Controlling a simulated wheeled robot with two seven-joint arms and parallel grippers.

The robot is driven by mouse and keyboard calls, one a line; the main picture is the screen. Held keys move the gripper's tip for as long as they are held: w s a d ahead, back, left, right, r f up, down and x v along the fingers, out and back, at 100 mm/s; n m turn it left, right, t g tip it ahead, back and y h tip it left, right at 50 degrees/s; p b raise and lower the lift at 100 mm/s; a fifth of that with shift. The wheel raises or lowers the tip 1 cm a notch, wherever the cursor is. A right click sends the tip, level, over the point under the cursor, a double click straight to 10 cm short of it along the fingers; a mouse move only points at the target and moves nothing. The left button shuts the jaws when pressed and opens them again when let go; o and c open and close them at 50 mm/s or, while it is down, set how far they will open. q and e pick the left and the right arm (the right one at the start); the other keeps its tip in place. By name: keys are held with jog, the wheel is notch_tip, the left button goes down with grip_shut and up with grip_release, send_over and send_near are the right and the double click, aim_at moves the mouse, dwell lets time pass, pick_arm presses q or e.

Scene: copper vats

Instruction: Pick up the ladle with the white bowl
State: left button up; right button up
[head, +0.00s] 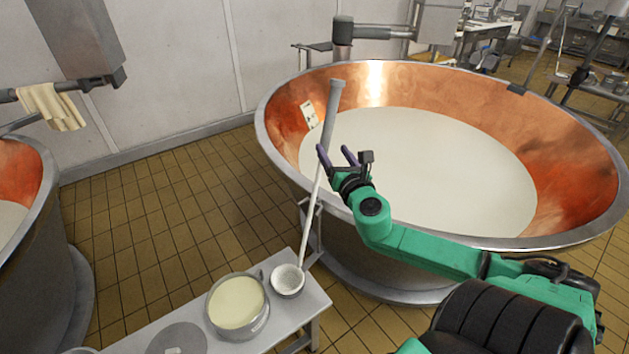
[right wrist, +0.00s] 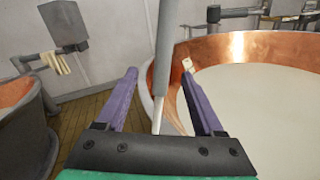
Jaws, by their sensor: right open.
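The ladle has a white bowl (head: 288,280) resting on the low bench at the bottom of the head view. Its long pale handle rises upright with a slight tilt to a grey grip (head: 331,115), against the copper vat's near-left rim. My right gripper (head: 336,153) is open at the handle, near the lower end of the grey grip. In the right wrist view, the ladle's grey grip (right wrist: 164,50) shows between the two purple fingers of my right gripper (right wrist: 160,75), with a gap on each side. I cannot tell how deep it sits between them. My left gripper is out of view.
The large copper vat (head: 270,130), full of white liquid, stands behind my right arm. The low bench (head: 315,290) also holds a round tub (head: 238,302) and a grey lid (head: 178,340). Another vat (head: 45,235) stands at the left, with tiled floor (head: 170,220) between.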

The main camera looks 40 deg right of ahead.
aim_at(328, 139)
jog(key=x, duration=0.5)
jog(key=shift+d, duration=0.2)
jog(key=p+x, duration=0.1)
jog(key=x, duration=0.5)
jog(key=shift+f, duration=0.2)
jog(key=shift+s+r, duration=0.1)
jog(key=shift+s, duration=0.05)
grip_shut()
